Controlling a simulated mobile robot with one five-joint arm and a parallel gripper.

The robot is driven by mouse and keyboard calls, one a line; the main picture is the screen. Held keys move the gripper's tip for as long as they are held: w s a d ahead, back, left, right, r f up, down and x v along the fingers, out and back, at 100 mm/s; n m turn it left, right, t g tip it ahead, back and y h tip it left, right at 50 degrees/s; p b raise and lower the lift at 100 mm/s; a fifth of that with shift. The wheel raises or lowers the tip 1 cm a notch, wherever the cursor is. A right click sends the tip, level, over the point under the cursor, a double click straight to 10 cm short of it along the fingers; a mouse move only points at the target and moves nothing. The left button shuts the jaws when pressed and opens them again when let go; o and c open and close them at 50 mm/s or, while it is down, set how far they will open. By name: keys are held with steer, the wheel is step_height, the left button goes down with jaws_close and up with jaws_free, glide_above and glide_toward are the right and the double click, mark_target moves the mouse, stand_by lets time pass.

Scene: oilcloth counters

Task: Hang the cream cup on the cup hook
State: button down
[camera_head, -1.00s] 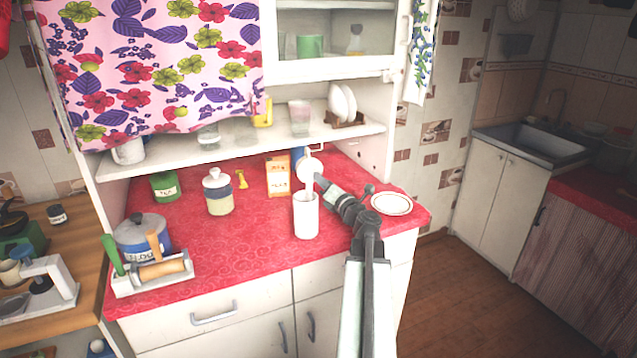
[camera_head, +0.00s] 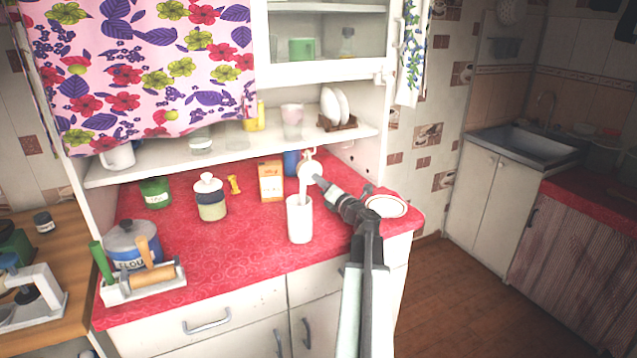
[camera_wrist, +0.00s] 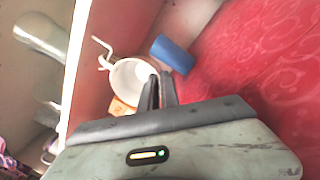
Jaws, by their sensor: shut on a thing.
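My gripper (camera_head: 316,180) is shut on the cream cup (camera_head: 309,172) and holds it above the red counter, below the shelf. In the wrist view the fingers (camera_wrist: 158,92) grip the near edge of the cup (camera_wrist: 122,76), whose round mouth faces the camera. The white cup hook (camera_wrist: 103,52) shows just beyond the cup's upper left side. In the head view the hook (camera_head: 306,152) is small, close above the cup. I cannot tell whether cup and hook touch. The cup's handle is not clear in either view.
A tall white pot (camera_head: 299,222) with a pale stick in it stands below the cup. An orange carton (camera_head: 271,182) and a blue cylinder (camera_wrist: 173,54) stand behind. A plate (camera_head: 386,206) lies right. The shelf (camera_head: 235,150) overhangs the back.

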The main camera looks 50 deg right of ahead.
stand_by(0.4)
steer(key=c, duration=1.5)
jaws_free()
steer(key=shift+s, duration=0.1)
